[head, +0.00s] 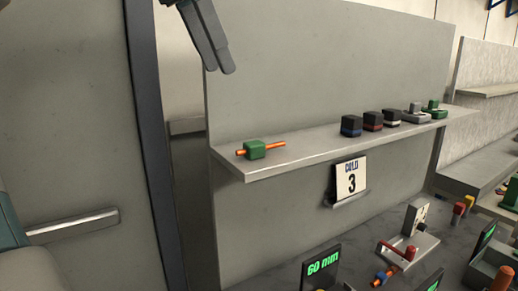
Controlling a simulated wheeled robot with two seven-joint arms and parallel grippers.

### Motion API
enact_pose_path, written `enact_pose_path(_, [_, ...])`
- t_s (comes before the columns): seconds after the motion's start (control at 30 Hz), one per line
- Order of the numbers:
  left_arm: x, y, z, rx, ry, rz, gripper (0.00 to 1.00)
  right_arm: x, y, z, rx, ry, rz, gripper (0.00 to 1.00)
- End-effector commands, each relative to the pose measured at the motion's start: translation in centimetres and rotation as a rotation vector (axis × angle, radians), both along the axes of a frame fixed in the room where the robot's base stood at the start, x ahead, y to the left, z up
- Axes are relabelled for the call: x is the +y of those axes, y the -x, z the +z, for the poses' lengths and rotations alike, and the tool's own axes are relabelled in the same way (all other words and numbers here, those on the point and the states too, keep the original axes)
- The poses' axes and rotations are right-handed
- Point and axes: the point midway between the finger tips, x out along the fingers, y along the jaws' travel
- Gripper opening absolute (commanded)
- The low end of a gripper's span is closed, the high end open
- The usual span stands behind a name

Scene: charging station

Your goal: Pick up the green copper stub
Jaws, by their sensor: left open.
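The green copper stub (256,149), a green block with an orange copper rod sticking out on both sides, lies near the left end of the grey wall shelf (310,151). My left gripper (225,69) hangs in from the top edge, fingers pointing down. It is open, with nothing seen between its fingers, and it is above and to the left of the stub, well apart from it. My right gripper is not in view.
Dark blocks with blue (351,126), red (373,121) and white bands, and grey-green pieces (434,110), stand farther right on the shelf. A lower bench holds a "60 mm" display (321,266) and a red-handled fixture (409,250).

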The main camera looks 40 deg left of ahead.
Motion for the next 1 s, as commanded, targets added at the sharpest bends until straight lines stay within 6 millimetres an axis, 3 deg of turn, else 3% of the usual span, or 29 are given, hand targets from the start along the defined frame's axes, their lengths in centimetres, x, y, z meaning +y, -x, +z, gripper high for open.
enact_pose_path(0.33, [-0.1, -0.6, -1.4, 0.002, 0.0, 0.0, 0.47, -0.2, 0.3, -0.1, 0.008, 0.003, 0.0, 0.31])
enact_pose_path(0.67, [-0.8, -2.6, -6.4, 0.005, 0.002, -0.002, 0.47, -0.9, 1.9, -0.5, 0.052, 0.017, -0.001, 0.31])
enact_pose_path(1.0, [-1.3, -4.4, -10.8, 0.002, 0.0, 0.0, 0.47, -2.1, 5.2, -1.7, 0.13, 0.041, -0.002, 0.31])
